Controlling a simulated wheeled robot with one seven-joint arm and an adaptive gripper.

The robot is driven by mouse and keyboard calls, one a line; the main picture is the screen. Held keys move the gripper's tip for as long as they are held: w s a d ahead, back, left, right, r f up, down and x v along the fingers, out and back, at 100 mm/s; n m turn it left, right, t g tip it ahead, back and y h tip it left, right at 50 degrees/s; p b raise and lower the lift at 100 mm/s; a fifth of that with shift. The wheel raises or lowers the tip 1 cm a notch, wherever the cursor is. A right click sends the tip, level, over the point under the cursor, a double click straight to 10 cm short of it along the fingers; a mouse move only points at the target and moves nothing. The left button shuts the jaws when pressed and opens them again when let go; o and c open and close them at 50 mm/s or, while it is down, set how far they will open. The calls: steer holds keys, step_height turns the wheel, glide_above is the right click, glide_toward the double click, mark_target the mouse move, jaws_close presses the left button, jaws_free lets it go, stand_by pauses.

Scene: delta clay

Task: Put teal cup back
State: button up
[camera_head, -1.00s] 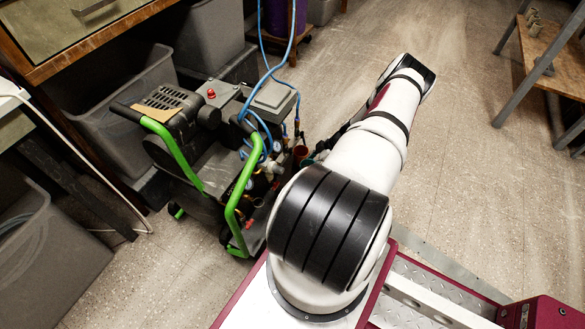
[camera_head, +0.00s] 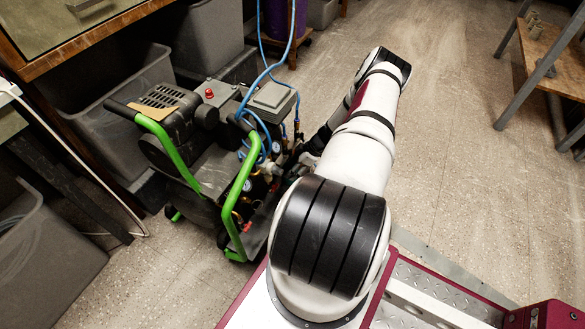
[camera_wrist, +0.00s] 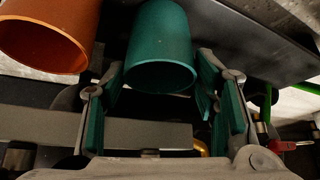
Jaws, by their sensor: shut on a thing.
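The teal cup (camera_wrist: 160,44) is in the upper middle of the wrist view, its open rim towards the camera. My gripper (camera_wrist: 160,74) is shut on it, with one finger on each side. An orange cup (camera_wrist: 48,36) is close by on the left in the wrist view, apart from the teal one. In the head view my white arm hides the gripper and both cups. I cannot tell whether the teal cup touches the dark surface (camera_wrist: 232,38) behind it.
The green-handled compressor cart (camera_head: 215,170) stands left of my arm, with blue hoses (camera_head: 263,75) rising from it. Grey bins (camera_head: 125,95) stand behind it. A wooden shelf rack (camera_head: 555,62) is at the far right. Open floor (camera_head: 455,140) lies between.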

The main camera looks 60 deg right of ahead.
steer(key=shift+f, duration=0.15)
steer(key=shift+f, duration=0.1)
steer(key=o, duration=1.3)
steer(key=shift+r, duration=0.2)
steer(key=p+v, duration=0.4)
steer(key=v, duration=0.8)
